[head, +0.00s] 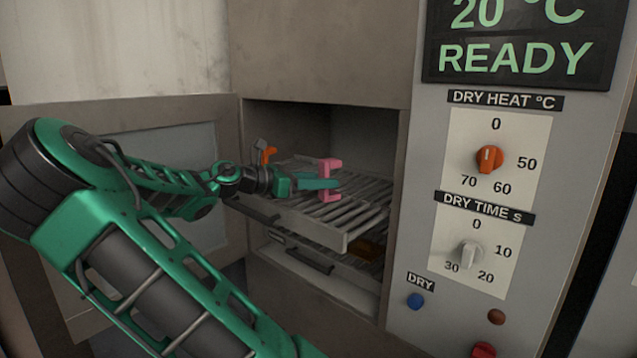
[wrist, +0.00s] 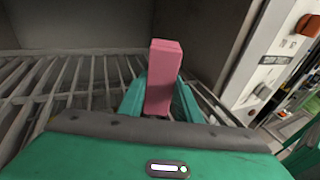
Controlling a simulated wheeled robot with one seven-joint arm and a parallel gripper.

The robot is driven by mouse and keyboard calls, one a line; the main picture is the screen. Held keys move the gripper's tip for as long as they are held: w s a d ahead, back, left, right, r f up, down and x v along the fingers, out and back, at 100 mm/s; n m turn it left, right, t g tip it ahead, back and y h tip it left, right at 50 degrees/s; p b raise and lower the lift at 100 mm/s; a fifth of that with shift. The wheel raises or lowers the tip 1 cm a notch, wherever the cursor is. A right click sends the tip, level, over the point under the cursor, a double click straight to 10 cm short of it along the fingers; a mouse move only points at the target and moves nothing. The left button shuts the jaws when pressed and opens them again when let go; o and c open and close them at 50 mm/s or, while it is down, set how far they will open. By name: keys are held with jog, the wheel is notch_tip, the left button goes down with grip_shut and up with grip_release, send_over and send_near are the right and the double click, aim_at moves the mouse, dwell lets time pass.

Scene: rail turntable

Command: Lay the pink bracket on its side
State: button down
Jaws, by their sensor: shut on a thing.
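The pink bracket (head: 328,180) is a C-shaped piece at the tips of my gripper (head: 318,184), over the upper wire rack (head: 362,209) in the open oven. In the head view its long back stands upright, with short arms pointing right. In the wrist view the bracket (wrist: 163,75) rises between the two green fingers (wrist: 162,98) of my gripper, which is shut on it. I cannot tell whether its lower end touches the rack.
An orange piece (head: 268,154) stands at the back left of the upper rack. A lower rack (head: 340,262) holds a brownish piece (head: 369,248). The oven door (head: 215,205) is open at the left. The control panel (head: 400,290) is at the right.

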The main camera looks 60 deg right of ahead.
jog(key=shift+f, duration=0.35)
jog(key=c, duration=1.2)
grip_release()
jog(key=v, duration=1.1)
jog(key=shift+f, duration=0.1)
